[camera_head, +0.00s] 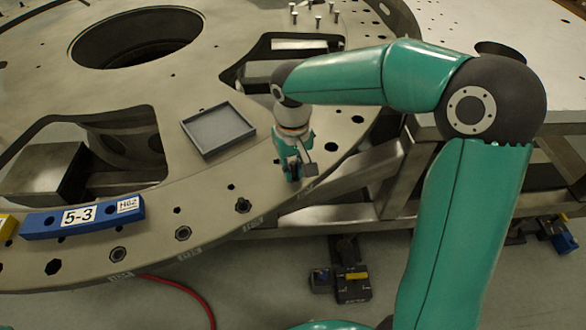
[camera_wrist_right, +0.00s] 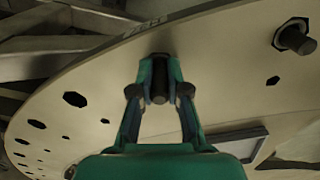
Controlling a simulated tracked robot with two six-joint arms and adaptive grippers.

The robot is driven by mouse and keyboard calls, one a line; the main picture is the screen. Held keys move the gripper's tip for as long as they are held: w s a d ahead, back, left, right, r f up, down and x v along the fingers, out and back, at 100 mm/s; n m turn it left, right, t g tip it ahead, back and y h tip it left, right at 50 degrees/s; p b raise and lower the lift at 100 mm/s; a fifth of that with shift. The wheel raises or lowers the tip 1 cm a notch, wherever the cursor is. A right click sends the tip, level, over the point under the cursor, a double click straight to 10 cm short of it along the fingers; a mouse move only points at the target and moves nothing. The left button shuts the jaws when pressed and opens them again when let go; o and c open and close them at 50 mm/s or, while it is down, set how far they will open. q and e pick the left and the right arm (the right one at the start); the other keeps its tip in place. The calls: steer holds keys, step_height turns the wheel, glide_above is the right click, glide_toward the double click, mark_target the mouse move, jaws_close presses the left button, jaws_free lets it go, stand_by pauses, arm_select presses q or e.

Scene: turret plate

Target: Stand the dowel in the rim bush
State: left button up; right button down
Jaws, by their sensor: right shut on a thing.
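My right gripper (camera_head: 297,172) points down at the rim of the large beige turret plate (camera_head: 210,188). In the right wrist view, its fingers (camera_wrist_right: 160,92) are shut on a dark cylinder, the dowel (camera_wrist_right: 160,76). The dowel's far end is close to the plate's rim; I cannot tell whether it is in a bush or just above the surface. In the head view the gripper hides the dowel. A dark peg stands in a rim bush (camera_head: 243,205) left of the gripper; it also shows in the wrist view (camera_wrist_right: 297,38). My left gripper is not in view.
A shallow grey tray (camera_head: 187,127) lies on the plate left of the gripper. A blue block labelled 5-3 (camera_head: 103,214) sits on the rim at left. Several small pins (camera_head: 318,22) stand at the back. The plate has large openings and several empty rim holes (camera_head: 331,146).

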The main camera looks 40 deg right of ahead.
steer(key=shift+s+a+f, duration=0.1)
steer(key=shift+s+f, duration=0.1)
steer(key=shift+f, duration=0.25)
steer(key=c, duration=1.2)
jaws_free()
steer(key=shift+c, duration=0.2)
steer(key=shift+o, duration=0.8)
steer(key=shift+w+f, duration=0.1)
steer(key=shift+w, duration=0.05)
steer(key=shift+r, duration=0.2)
steer(key=shift+w+r, duration=0.1)
steer(key=shift+r, duration=0.5)
step_height(320, 180, up, 11)
steer(key=shift+f, duration=0.15)
